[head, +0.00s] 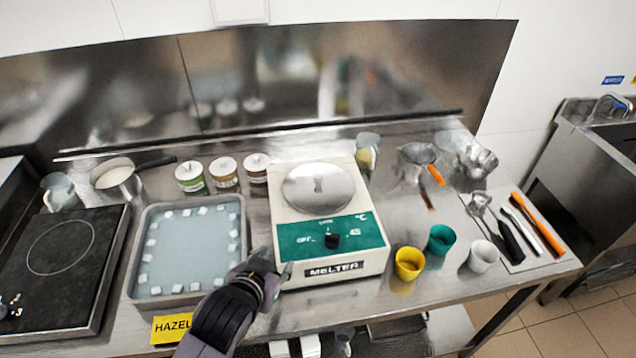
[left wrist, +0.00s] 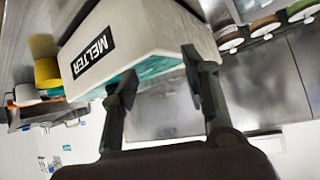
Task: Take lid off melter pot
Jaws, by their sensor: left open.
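The melter (head: 330,262) is a cream box with a green control panel, a black knob and a "MELTER" label, standing mid-counter. A round shiny metal lid (head: 300,197) with a small handle (head: 318,184) covers the pot in its top; the pot itself is hidden. My left gripper (head: 275,262) is open and empty at the melter's front left corner, in front of the lid and apart from it. In the left wrist view the melter (left wrist: 135,30) fills the top, and the open fingers (left wrist: 160,80) show in front of it. My right gripper is in neither view.
A tray (head: 240,222) of bluish liquid with white blocks is left of the melter, beside a black hotplate (head: 75,290). Several small jars (head: 223,172) stand behind. Yellow (head: 408,264), green (head: 441,240) and white (head: 483,257) cups stand right.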

